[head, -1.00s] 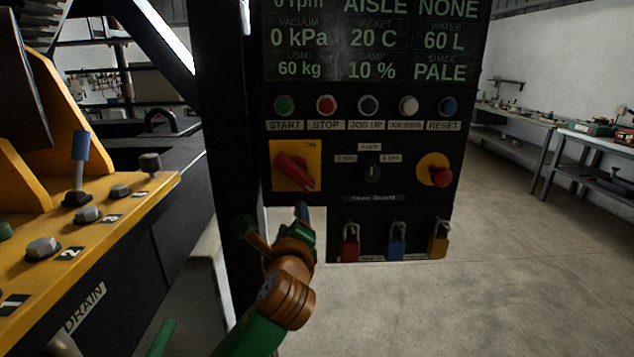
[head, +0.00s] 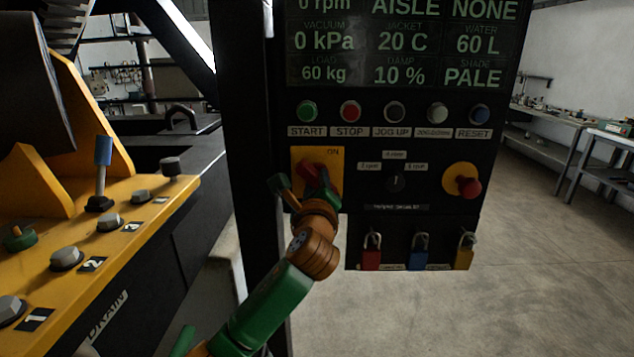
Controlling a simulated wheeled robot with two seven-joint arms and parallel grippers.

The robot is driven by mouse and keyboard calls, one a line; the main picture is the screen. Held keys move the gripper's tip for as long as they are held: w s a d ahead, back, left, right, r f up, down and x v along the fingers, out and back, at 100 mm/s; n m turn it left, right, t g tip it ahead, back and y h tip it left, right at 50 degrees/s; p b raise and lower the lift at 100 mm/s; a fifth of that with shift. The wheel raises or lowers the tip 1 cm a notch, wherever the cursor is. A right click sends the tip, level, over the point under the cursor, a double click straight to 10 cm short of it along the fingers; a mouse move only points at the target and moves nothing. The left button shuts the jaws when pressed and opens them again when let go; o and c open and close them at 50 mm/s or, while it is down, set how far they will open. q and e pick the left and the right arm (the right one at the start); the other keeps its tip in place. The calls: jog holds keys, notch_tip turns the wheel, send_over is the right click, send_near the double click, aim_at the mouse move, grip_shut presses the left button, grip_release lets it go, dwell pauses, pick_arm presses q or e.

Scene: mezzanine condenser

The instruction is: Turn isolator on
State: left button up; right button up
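The isolator is a red rotary handle (head: 308,171) on a yellow plate (head: 334,158) with an ON label at its upper right. It sits at the left of the black control panel, below the START and STOP buttons. My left gripper (head: 302,183) is at the handle, its two green fingers apart, one to the left of the red part and one over its right side. The gripper hides the lower part of the handle, so its present angle is unclear. I cannot tell whether the fingers touch it. My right gripper is not in view.
A row of buttons, including the green START button (head: 307,111), runs just above. A selector (head: 396,183) and a red emergency knob (head: 467,187) are to the right. Padlocks, including a red one (head: 371,256), hang below. A yellow machine deck (head: 80,240) stands at left.

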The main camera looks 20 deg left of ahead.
pick_arm(q)
jog(key=c, duration=0.4)
jog(key=shift+n, duration=0.3)
jog(key=n, duration=0.2)
jog(key=shift+n, duration=0.4)
jog(key=n, duration=0.3)
jog(key=shift+n, duration=0.3)
jog(key=n, duration=1)
jog(key=shift+r+n+b, duration=0.15)
jog(key=shift+n+b, duration=0.15)
jog(key=shift+n, duration=0.1)
